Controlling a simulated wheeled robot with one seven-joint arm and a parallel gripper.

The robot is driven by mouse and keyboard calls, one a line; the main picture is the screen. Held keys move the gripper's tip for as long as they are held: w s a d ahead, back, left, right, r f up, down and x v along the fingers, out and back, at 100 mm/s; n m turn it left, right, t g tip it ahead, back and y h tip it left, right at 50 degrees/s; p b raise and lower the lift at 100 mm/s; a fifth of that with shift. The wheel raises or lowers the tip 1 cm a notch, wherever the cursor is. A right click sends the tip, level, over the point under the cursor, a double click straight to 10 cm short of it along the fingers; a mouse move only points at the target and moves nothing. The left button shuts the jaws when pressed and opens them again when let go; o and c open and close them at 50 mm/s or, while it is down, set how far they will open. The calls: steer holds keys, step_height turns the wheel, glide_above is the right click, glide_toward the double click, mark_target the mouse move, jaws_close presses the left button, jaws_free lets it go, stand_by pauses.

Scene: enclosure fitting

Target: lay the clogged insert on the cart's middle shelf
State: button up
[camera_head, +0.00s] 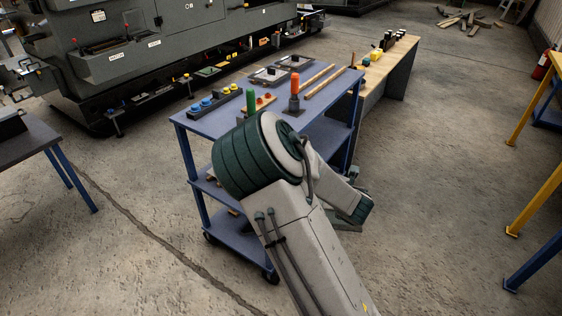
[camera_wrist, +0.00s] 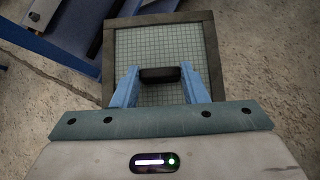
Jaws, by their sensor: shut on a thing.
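In the wrist view, the insert (camera_wrist: 195,47) is a square panel with a dark frame and a pale gridded mesh. My gripper (camera_wrist: 160,80) is shut on its black handle (camera_wrist: 160,74), with one blue finger on each side. The insert is held over the concrete floor, beside blue shelf parts (camera_wrist: 72,18) at the upper left. In the head view, the blue cart (camera_head: 222,120) stands in the middle. My gripper and the insert cannot be made out clearly there.
The cart's top holds a button box (camera_head: 215,102), a green-handled tool (camera_head: 251,103), an orange-handled tool (camera_head: 295,95) and flat plates. A wooden-topped bench (camera_head: 385,65) stands behind it. A dark table (camera_head: 25,140) is at left, yellow-legged tables (camera_head: 533,115) at right. Floor between is clear.

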step_height(320, 180, down, 10)
steer(key=w+n+b, duration=0.1)
steer(key=b, duration=0.7)
steer(key=s+a+f+m+h, duration=0.1)
steer(key=s+a+f+m, duration=0.1)
steer(key=a, duration=1.1)
steer(key=s+a+f+m+g+h+p, duration=0.1)
steer(key=s+a+f+m+h, duration=0.1)
steer(key=a, duration=1.2)
steer(key=s+a+f+m+h, duration=0.1)
steer(key=s+a+f, duration=0.3)
steer(key=a, duration=1)
steer(key=shift+f+m+g+h, duration=0.3)
steer(key=shift+f+m+h, duration=0.1)
steer(key=shift+f+m, duration=0.15)
